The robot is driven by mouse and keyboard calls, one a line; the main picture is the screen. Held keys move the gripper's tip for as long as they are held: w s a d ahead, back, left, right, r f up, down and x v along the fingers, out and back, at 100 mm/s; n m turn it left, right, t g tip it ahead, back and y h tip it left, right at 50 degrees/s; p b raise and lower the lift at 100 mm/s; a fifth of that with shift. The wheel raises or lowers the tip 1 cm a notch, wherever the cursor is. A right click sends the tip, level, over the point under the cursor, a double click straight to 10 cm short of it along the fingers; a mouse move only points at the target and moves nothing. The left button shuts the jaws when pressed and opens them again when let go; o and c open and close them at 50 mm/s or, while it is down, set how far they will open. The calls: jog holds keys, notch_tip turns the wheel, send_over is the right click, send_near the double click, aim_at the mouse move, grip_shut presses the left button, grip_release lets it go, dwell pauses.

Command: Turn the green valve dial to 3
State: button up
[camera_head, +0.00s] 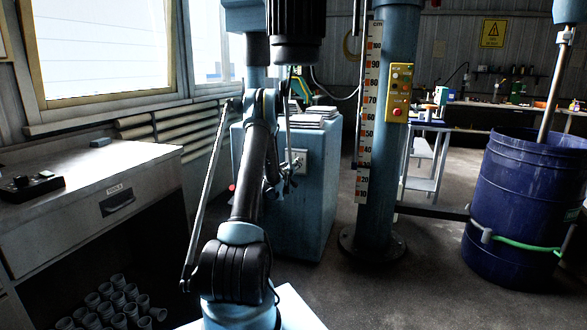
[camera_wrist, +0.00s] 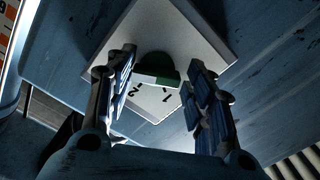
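The green valve dial (camera_wrist: 157,66) is in the upper middle of the wrist view, a dark green knob with a pale edge on a white square plate (camera_wrist: 207,42). The digits 1 and 2 show on the plate below the dial; the 3 cannot be made out. My gripper (camera_wrist: 163,75) is open, with one finger left and one right of the dial and a gap on both sides. In the head view my gripper (camera_head: 283,180) is beside the white plate (camera_head: 299,156) on the blue cabinet (camera_head: 310,215); the dial cannot be made out there.
A blue column (camera_head: 379,190) with a scale and a yellow button box (camera_head: 399,92) stands right of the cabinet. A blue barrel (camera_head: 520,205) is at the far right. A workbench (camera_head: 95,170) is at the left. Floor shows between column and barrel.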

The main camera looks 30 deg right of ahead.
jog(key=shift+o, duration=0.2)
jog(key=shift+s, duration=0.1)
jog(key=shift+a, duration=0.1)
jog(key=v, duration=1.1)
jog(key=shift+s+a, duration=0.25)
jog(key=shift+a, duration=0.1)
jog(key=s+a+r+m+g, duration=0.2)
jog(key=s+a+r, duration=0.2)
jog(key=a+r, duration=0.5)
jog(key=s+a+r+g+y, duration=0.25)
jog(key=s+a+r, duration=0.25)
jog(key=s+a, duration=0.4)
jog(key=s+a+f+n+g+y, duration=0.1)
jog(key=s+a+f+n+y, duration=0.1)
jog(key=s+a, duration=0.9)
jog(key=s+a+f+n+g+y, duration=0.2)
jog(key=s+a+f+y, duration=0.3)
jog(key=s+a, duration=0.6)
jog(key=s+a+f+n+g+y, duration=0.2)
jog(key=s+a+f+y, duration=0.2)
jog(key=s+a, duration=0.6)
jog(key=s, duration=0.2)
jog(key=shift+s+a+f, duration=0.25)
jog(key=shift+s+a, duration=0.15)
